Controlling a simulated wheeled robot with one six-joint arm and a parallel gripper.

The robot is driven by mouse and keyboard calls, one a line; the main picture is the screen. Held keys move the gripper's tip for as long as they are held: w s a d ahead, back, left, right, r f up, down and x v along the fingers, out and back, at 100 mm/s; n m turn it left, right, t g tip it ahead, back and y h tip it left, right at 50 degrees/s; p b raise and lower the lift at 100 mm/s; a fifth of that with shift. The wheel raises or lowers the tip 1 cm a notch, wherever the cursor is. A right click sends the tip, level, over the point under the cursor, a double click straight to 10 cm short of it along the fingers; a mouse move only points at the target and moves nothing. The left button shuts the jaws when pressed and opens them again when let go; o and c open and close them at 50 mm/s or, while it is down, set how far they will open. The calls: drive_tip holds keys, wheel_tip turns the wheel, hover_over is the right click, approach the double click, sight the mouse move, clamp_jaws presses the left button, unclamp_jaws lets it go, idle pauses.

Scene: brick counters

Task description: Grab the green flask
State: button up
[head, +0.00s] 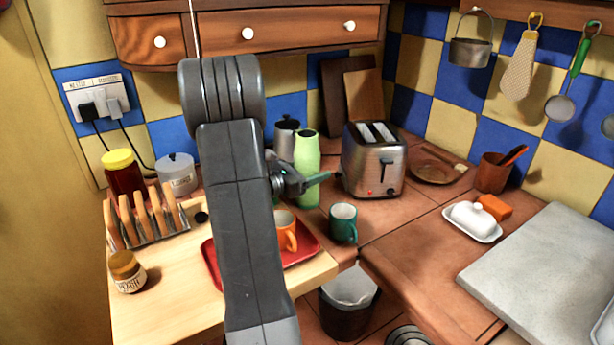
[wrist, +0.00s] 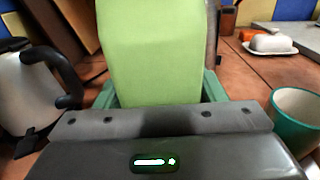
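The green flask (head: 307,155) stands upright on the brick counter, between the steel pot and the toaster. In the wrist view the flask (wrist: 157,50) fills the space between my gripper's two green fingers (wrist: 160,92), one on each side. The fingers are spread about as wide as the flask and look open around it; I cannot make out firm contact.
A toaster (head: 374,165) stands close to the right of the flask, and a steel pot (head: 286,140) close behind left. A teal mug (head: 343,223) stands in front, and an orange mug (head: 286,232) on a red tray (head: 303,254). Wooden boards (head: 335,95) lean behind.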

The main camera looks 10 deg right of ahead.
drive_tip(key=c, duration=0.7)
drive_tip(key=shift+c, duration=0.9)
drive_tip(key=shift+r, duration=0.15)
